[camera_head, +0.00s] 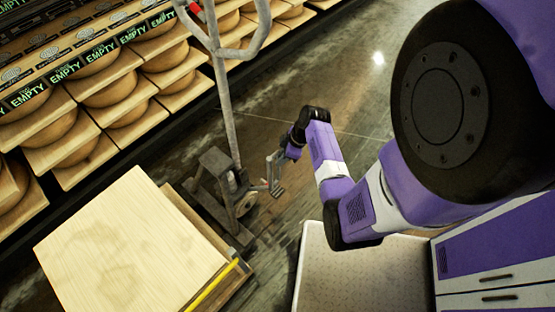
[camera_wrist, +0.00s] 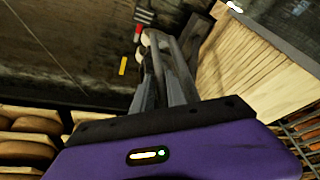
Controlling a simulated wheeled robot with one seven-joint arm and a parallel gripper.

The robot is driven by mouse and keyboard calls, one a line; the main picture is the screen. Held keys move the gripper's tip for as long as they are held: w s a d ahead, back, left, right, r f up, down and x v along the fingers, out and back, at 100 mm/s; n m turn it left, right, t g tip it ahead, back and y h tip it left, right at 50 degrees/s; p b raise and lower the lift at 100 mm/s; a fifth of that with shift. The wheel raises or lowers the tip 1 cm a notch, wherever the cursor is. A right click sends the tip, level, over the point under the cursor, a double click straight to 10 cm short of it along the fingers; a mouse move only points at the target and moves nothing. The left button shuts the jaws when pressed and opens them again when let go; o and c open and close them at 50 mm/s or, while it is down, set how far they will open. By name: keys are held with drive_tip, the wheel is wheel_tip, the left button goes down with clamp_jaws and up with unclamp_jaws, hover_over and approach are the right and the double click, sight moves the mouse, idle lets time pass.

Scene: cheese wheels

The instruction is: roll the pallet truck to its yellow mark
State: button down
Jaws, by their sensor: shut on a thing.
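The grey pallet truck (camera_head: 215,172) stands on the floor between the shelves and my arm, its long tiller (camera_head: 229,110) rising to a loop handle at the top. My gripper (camera_head: 275,173) is low, at the truck's right side, and shut on part of it; the exact contact is hard to make out. In the wrist view the fingers (camera_wrist: 166,75) reach away from me. A yellow strip (camera_head: 213,287) runs along the near right edge of the wooden load; I cannot tell whether it lies on the floor. A small yellow patch (camera_wrist: 123,65) shows in the wrist view.
A pale wooden stack (camera_head: 130,245) is at the lower left, close to the truck. Shelves of cheese wheels (camera_head: 95,100) with "EMPTY" labels line the upper left. A purple and white cabinet (camera_head: 500,250) is at the lower right. Bare floor (camera_head: 335,85) lies beyond my gripper.

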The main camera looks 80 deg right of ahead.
drive_tip(key=s+d+b, duration=0.4)
drive_tip(key=s+d, duration=0.2)
drive_tip(key=d, duration=0.4)
drive_tip(key=shift+d, duration=0.35)
drive_tip(key=c, duration=1.7)
unclamp_jaws()
drive_tip(key=shift+s, duration=0.1)
drive_tip(key=shift+s+d+r+h, duration=0.15)
drive_tip(key=shift+d+r+h, duration=0.25)
drive_tip(key=shift+d, duration=0.3)
drive_tip(key=shift+a+f, duration=0.1)
drive_tip(key=shift+a, duration=0.05)
drive_tip(key=p+v, duration=0.1)
drive_tip(key=v, duration=0.7)
